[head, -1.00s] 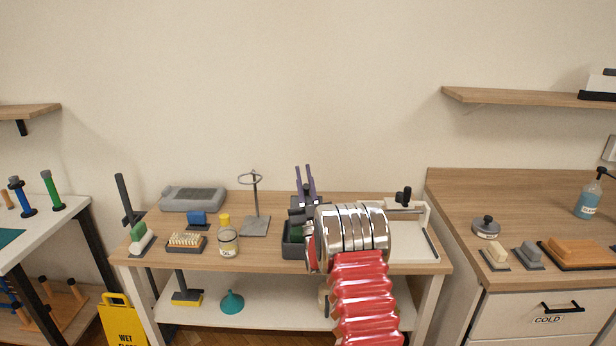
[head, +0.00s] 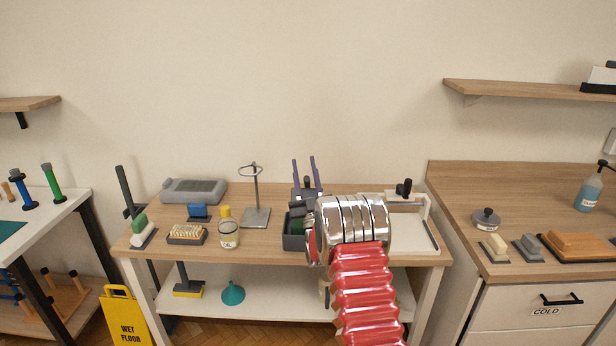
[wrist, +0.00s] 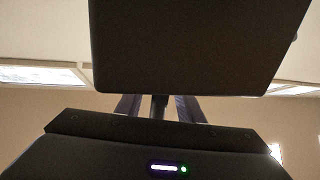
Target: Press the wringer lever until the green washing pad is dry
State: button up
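A dark grey box (head: 291,242), seemingly the wringer, stands on the middle table, with green that looks like the washing pad (head: 297,227) inside. My silver wrist hides its right side. My gripper (head: 303,163) is beside and above the box, its two purple fingers pointing up and standing apart. The fingers (wrist: 160,107) also show in the wrist view, with a dark post between them and gaps either side. A large dark block (wrist: 195,45) covers their upper part there. I cannot make out the lever for sure, or whether the pad is wet.
A ring stand (head: 256,215), a yellow-capped bottle (head: 228,236) and a brush (head: 186,234) stand left of the box. A white tray (head: 415,236) lies right of it. A yellow wet-floor sign (head: 122,318) stands at the table's left end. A counter (head: 540,205) is at the right.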

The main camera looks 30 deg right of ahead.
jog(key=shift+s+a+f, duration=0.1)
jog(key=shift+s+f, duration=0.35)
jog(key=s+a, duration=0.2)
jog(key=s, duration=0.9)
jog(key=shift+s+a, duration=0.25)
jog(key=shift+c, duration=0.4)
